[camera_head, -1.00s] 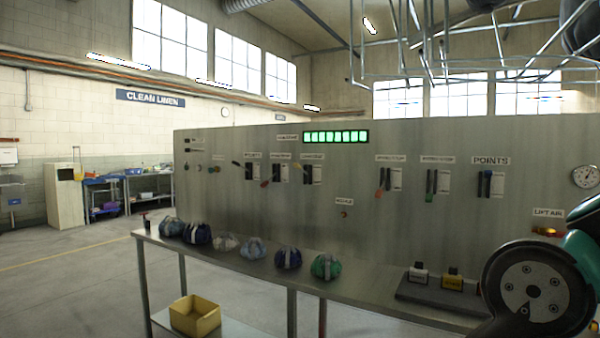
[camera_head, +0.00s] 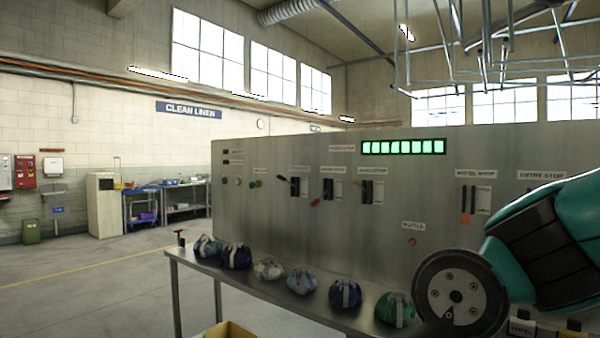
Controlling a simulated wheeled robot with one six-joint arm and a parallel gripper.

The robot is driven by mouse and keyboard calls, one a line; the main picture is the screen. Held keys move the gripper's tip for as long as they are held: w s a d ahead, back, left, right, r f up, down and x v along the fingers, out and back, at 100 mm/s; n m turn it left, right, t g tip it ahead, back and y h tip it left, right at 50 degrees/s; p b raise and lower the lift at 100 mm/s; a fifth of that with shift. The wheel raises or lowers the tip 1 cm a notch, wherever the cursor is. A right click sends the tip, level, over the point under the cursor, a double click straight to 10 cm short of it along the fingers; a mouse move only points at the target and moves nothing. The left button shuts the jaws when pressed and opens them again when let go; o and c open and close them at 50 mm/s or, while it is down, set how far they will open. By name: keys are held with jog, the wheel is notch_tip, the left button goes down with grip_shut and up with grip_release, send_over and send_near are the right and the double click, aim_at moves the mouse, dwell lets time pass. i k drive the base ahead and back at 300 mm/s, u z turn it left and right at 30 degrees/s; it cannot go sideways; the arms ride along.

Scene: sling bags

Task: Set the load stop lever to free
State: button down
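A steel panel (camera_head: 270,210) carries several labelled levers; most labels are too small to read, so I cannot tell for sure which is the load stop lever. At its middle left are a dark-handled lever (camera_head: 282,180), a red-tipped lever (camera_head: 315,202) pointing down-left, and a third lever (camera_head: 364,190) with a dark slot. Further right, an orange-tipped lever (camera_head: 465,218) hangs downward. The label "ENTRY STOP" (camera_head: 541,175) shows at the right; the lever below it is mostly hidden by my teal arm. My gripper is out of view.
A steel bench (camera_head: 270,290) runs before the panel, bearing several sling bags (camera_head: 300,281). A yellow bin (camera_head: 230,330) is below. A green indicator row (camera_head: 403,147) is lit on the panel. Open floor (camera_head: 90,285) lies at the left.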

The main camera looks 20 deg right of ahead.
aim_at(355, 181)
jog(key=u, duration=0.05)
jog(key=i, duration=1.9)
jog(key=z, duration=0.5)
jog(key=i, duration=0.65)
jog(key=z, duration=0.2)
